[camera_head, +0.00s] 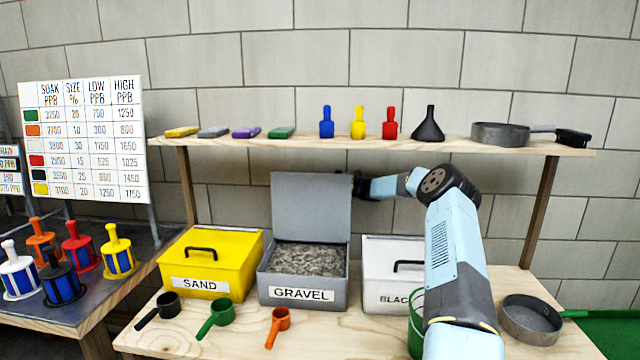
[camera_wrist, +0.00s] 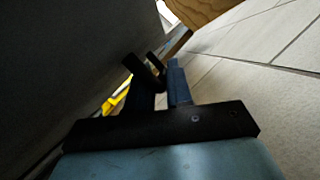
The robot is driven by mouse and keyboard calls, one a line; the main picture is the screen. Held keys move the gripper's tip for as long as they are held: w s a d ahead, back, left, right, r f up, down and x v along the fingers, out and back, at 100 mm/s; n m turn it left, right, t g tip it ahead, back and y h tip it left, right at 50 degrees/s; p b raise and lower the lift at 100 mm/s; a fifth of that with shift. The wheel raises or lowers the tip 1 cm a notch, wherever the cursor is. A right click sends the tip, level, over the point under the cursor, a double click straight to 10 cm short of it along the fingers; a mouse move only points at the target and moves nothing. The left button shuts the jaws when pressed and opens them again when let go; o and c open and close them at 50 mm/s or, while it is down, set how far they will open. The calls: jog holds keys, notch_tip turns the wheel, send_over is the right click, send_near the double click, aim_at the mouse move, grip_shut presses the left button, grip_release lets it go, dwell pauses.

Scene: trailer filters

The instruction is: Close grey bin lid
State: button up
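The grey bin (camera_head: 303,293), labelled GRAVEL, stands on the wooden bench and holds grey gravel. Its grey lid (camera_head: 311,205) is open and stands upright at the back of the bin. My gripper (camera_head: 357,185) is at the lid's right edge, partly hidden behind the lid. In the wrist view my dark fingers (camera_wrist: 146,66) lie close together beside a large dark grey surface that fills the left side, likely the lid's back. I see nothing held between the fingers. I cannot tell whether they are fully shut or whether they touch the lid.
A shut yellow SAND bin (camera_head: 210,263) stands left, a shut white bin (camera_head: 385,275) right, partly behind my arm. A wooden shelf (camera_head: 300,143) with bottles and a funnel (camera_head: 428,125) runs above. Scoops (camera_head: 215,318) lie in front. A block wall is behind.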

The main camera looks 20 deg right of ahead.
grip_shut()
jog(key=shift+f, duration=0.1)
